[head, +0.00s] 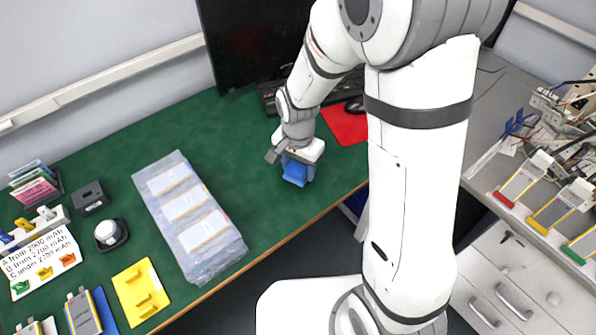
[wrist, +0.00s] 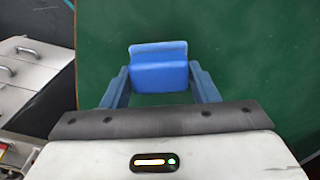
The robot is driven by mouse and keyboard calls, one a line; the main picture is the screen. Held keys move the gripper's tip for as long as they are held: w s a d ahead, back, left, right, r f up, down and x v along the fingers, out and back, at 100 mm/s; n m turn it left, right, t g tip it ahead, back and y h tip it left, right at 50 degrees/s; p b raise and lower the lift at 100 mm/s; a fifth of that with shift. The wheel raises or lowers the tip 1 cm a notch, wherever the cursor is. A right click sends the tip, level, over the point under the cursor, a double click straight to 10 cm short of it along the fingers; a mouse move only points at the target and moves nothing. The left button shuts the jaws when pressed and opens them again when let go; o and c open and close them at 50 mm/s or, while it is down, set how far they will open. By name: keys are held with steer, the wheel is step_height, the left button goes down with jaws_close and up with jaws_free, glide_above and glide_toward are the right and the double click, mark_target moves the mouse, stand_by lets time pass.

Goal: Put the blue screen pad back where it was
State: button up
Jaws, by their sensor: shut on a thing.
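My gripper (head: 297,158) is over the front right part of the green bench, shut on the blue screen pad (head: 294,173). In the wrist view, the blue screen pad (wrist: 158,66) sits between the two blue fingers of my gripper (wrist: 160,84), with its broad face toward the camera. Green bench surface shows around and beyond it. I cannot tell whether the pad touches the bench or hangs just above it.
A clear tray (head: 222,262) with several pouch cells lies left of my gripper. A red mat (head: 344,124), keyboard and dark monitor (head: 255,40) are behind. A yellow piece (head: 141,291) and a sign (head: 40,262) lie far left. The bench between tray and gripper is clear.

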steer(key=shift+f, duration=1.25)
steer(key=shift+f, duration=0.1)
steer(key=o, duration=0.9)
